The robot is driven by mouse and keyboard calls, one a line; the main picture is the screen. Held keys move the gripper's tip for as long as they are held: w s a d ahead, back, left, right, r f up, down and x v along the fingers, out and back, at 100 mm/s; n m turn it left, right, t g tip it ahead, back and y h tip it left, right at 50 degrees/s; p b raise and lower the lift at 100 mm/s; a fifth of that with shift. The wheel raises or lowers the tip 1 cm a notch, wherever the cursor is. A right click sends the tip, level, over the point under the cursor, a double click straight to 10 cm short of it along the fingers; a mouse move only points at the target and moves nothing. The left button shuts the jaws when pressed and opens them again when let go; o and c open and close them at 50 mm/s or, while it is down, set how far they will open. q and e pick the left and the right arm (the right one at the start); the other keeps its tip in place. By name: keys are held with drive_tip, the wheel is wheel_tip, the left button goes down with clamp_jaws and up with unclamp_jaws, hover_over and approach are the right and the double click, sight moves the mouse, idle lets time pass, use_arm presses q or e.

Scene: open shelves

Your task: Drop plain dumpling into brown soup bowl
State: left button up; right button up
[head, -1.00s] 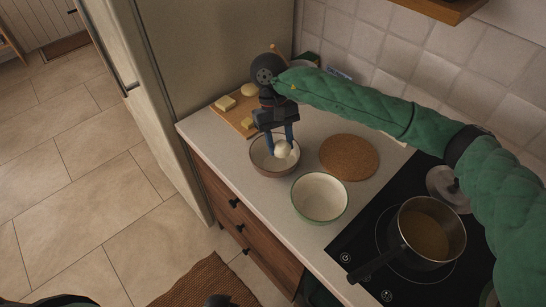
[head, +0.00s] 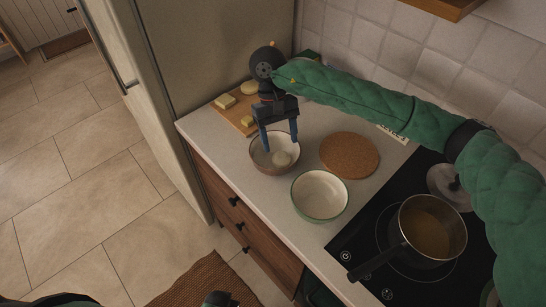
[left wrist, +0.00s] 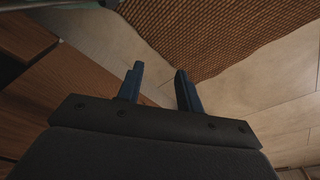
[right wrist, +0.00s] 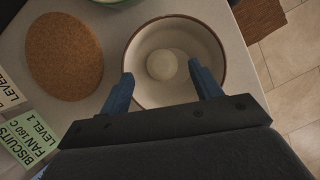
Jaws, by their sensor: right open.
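The plain dumpling (head: 282,158), a pale round ball, lies inside the brown soup bowl (head: 256,165), which has a white inside and a brown rim. In the right wrist view the dumpling (right wrist: 162,65) rests on the inside of the bowl (right wrist: 137,92), apart from the fingers. My right gripper (head: 281,147) is open and empty, pointing down over the bowl. Its fingers (right wrist: 162,86) stand wide on either side of the dumpling. My left gripper (left wrist: 158,75) is open and empty above the floor, away from the counter top.
A green-rimmed bowl (head: 320,196) stands empty in front of the brown bowl. A round cork mat (head: 349,155) lies to the right. A board (head: 237,113) with several pale pieces is behind. A pan (head: 432,228) of brown liquid stands on the black hob (head: 352,246).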

use_arm(q)
wheel_tip(320, 180, up, 7)
drive_tip(key=w+d+b, duration=0.1)
drive_tip(key=b, duration=0.1)
drive_tip(key=shift+d+r+g, duration=0.2)
drive_tip(key=shift+d+g, duration=0.1)
drive_tip(key=shift+d, duration=0.1)
use_arm(e)
drive_tip(key=v, duration=0.6)
drive_tip(key=shift+r, duration=0.35)
drive_tip(key=shift+w+a, duration=0.1)
